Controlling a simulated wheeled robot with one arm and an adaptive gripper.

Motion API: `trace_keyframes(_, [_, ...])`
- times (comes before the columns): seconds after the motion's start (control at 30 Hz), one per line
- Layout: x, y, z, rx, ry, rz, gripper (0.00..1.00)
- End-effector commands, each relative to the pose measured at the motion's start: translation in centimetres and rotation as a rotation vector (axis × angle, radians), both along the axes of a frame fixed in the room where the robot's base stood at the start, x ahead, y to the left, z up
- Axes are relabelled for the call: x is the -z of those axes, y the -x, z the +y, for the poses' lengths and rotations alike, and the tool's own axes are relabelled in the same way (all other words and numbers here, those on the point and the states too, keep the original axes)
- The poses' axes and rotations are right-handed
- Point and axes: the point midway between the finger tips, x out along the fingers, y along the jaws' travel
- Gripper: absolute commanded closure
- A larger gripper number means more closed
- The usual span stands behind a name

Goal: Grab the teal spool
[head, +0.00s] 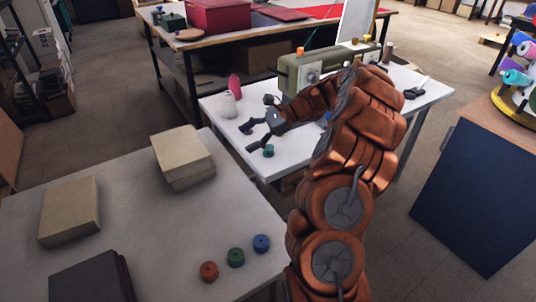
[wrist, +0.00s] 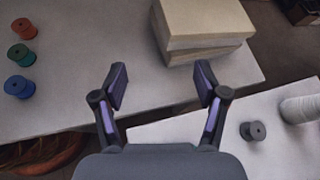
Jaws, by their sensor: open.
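A small teal spool (head: 268,151) stands on the white sewing table (head: 405,103) near its front left corner in the head view. I cannot find it in the wrist view, where my gripper's body covers part of that table. My gripper (head: 249,138) is open and empty, above the left edge of the sewing table and close to the teal spool, to its upper left in the picture.
Orange-red (head: 208,271), green (head: 236,257) and blue (head: 261,243) spools stand on the near grey table with box stacks (head: 183,156). On the sewing table are a dark grey spool (wrist: 253,131), a white cone (head: 229,103), a pink cone (head: 234,86) and a sewing machine (head: 308,72).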

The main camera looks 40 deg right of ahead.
Motion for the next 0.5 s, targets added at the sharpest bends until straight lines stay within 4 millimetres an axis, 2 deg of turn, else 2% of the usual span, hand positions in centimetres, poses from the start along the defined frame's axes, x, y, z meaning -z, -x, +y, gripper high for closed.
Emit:
trace_keyframes(0.03, [1.6, -0.3, -2.3, 0.058, -0.029, 0.020, 0.27])
trace_keyframes(0.1, [3.0, -0.5, -5.2, 0.132, -0.064, 0.042, 0.27])
trace_keyframes(0.3, [6.8, 0.0, -12.2, 0.312, -0.147, 0.101, 0.27])
trace_keyframes(0.5, [8.8, 0.8, -16.0, 0.408, -0.188, 0.129, 0.27])
